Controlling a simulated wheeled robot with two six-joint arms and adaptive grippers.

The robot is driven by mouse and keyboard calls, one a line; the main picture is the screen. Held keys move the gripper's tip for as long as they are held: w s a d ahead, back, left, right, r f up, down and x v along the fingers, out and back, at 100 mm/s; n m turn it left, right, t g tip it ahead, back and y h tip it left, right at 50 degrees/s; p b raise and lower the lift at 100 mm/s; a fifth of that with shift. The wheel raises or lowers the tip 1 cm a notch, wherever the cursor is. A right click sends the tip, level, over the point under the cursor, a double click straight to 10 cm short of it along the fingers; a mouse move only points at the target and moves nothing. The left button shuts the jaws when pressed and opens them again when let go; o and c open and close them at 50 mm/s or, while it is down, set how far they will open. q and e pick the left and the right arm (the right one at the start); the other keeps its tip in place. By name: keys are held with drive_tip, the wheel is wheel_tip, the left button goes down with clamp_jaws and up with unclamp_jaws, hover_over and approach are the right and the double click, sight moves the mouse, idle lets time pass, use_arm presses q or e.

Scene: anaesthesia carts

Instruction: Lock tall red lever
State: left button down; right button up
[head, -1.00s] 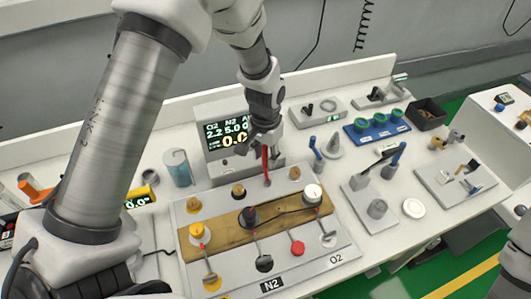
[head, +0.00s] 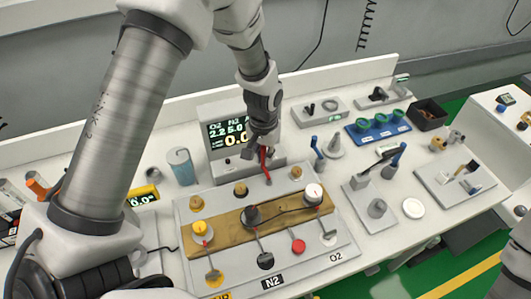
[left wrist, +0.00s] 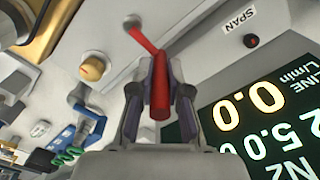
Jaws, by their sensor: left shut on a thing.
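The tall red lever (head: 265,165) stands at the back edge of the grey valve panel (head: 341,262), in front of the display box. My left gripper (head: 260,150) comes down from above and is shut on the lever's upper part. In the left wrist view the red lever (left wrist: 161,88) lies between the two fingers of my left gripper (left wrist: 160,95). Its lower end runs to a small pivot on the pale surface. The fingers hide part of the lever in the head view. My right gripper is not in view.
A display box (head: 228,135) stands just behind the lever. A glass jar (head: 181,167) is to its left, and blue-handled levers (head: 317,150) are to its right. Brass and dark knobs with a black hose (head: 285,212) crowd the panel in front.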

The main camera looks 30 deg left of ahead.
use_arm(q)
drive_tip(key=c, duration=1.1)
unclamp_jaws()
drive_tip(key=shift+c, duration=0.2)
wheel_tip(320, 180, up, 12)
drive_tip(key=shift+f, duration=0.1)
